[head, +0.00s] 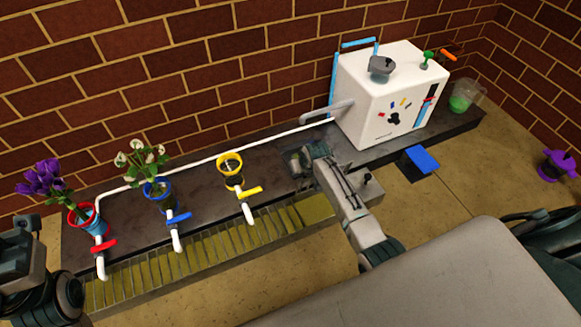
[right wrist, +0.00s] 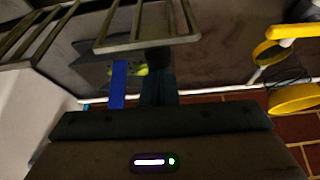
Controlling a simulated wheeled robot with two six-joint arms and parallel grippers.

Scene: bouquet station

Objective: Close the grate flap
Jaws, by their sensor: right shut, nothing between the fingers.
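The grate flap shows in the right wrist view as a metal frame with bars; its near rail (right wrist: 150,43) lies right at my right gripper's fingertips. Whether it touches them, and its exact angle, I cannot tell. My right gripper (right wrist: 158,62) is shut and empty. In the head view my right gripper (head: 305,158) is over the shelf, by a dark opening at the right end of the slatted grate (head: 170,267); the arm hides part of this spot. My left arm shows at the left edge, but its fingers are not in view.
Pots with red (head: 84,217), blue (head: 158,189) and yellow (head: 231,167) rims stand left of my right arm, with matching tap handles in front. A white machine (head: 390,97) stands right. A blue pedal-like block (head: 422,160) is in front of the shelf.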

